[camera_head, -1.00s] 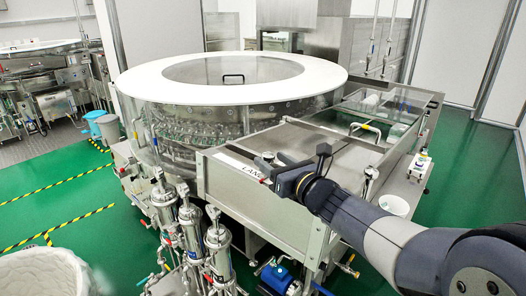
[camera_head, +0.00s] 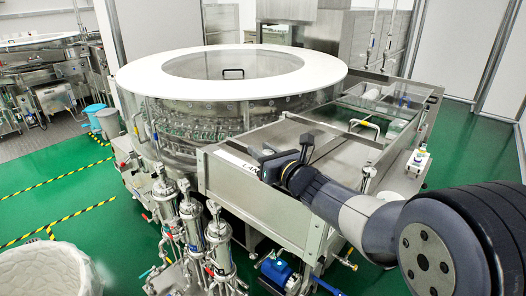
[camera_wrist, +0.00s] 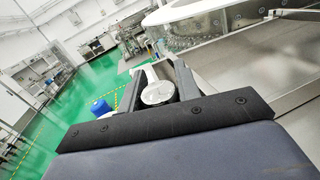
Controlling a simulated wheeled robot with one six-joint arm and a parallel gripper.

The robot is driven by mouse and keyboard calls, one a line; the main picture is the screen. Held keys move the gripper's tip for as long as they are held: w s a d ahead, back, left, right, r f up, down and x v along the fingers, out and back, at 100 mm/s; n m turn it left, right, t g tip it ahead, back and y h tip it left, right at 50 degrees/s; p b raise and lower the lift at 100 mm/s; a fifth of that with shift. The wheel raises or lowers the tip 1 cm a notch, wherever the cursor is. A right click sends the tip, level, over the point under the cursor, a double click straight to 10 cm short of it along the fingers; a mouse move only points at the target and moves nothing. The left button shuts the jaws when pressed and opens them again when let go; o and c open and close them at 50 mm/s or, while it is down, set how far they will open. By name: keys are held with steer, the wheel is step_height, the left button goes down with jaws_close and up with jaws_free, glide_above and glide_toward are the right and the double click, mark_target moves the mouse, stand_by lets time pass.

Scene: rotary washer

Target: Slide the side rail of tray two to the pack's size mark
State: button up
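My gripper (camera_head: 262,160) is over the front left corner of the flat steel infeed table (camera_head: 345,157), by its raised front wall. In the wrist view my gripper (camera_wrist: 158,88) shows two dark fingers standing apart. A round metal cap (camera_wrist: 157,93) shows between or beyond them; I cannot tell whether they touch it. I cannot make out tray two, its side rail, a pack or a size mark in either view. My gripper and forearm hide part of the table's front edge and its lettered label (camera_head: 238,160).
The round washer with a white ring top (camera_head: 135,78) stands behind and left of the table. Several upright steel filter housings (camera_head: 218,240) stand at front left. A yellow-ended handle (camera_head: 364,124) rises from the table's right part.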

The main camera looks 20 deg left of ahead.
jaws_close()
steer(key=shift+s+d+f+b, duration=0.1)
steer(key=shift+d+b, duration=0.15)
steer(key=shift+b, duration=0.05)
steer(key=s+d+b, duration=0.1)
steer(key=d, duration=0.2)
steer(key=s+d+b, duration=0.1)
steer(key=d+b, duration=0.1)
steer(key=d, duration=0.1)
steer(key=s+d+b, duration=0.2)
steer(key=d, duration=0.2)
steer(key=shift+o, duration=2.4)
jaws_free()
steer(key=shift+a, duration=0.1)
steer(key=shift+s, duration=0.1)
